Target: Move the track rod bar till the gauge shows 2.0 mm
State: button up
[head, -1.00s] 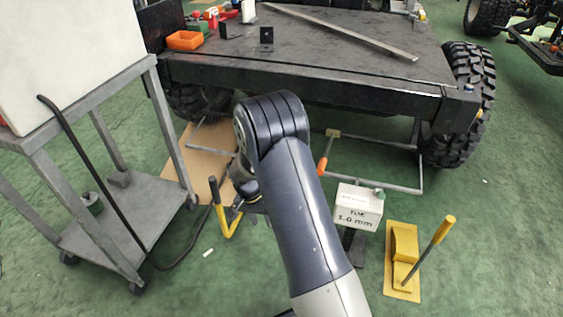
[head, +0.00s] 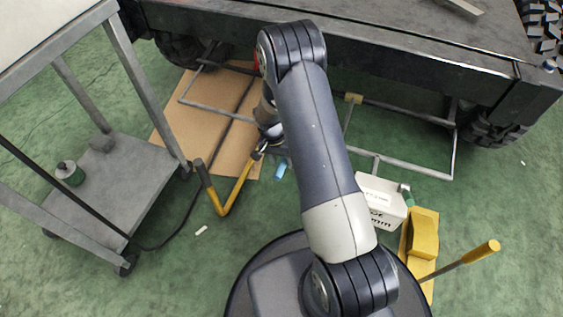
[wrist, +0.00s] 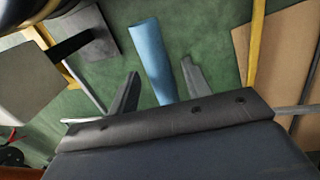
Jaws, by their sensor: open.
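Grey bars run under the chassis; the front bar (head: 408,167) is plain in the head view. A thin bar (head: 348,120) drops from a yellow block (head: 353,98), its lower end hidden behind my arm. I cannot tell which one is the track rod bar. The white gauge box (head: 381,200) is partly covered by my arm; only "mm" reads clearly, its number does not. My gripper (wrist: 160,68) is open and empty, low over the floor. A blue cylinder (wrist: 152,58) shows between and beyond its fingers; whether it lies between them in depth I cannot tell.
A grey cart (head: 115,185) stands at left. A bent yellow bar with a dark grip (head: 234,193) reaches close to my gripper. A yellow wedge block (head: 424,235) and yellow-handled rod (head: 480,252) are at right. Cardboard (head: 235,100) lies under the chassis.

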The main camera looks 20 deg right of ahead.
jog(key=shift+c, duration=0.5)
grip_shut()
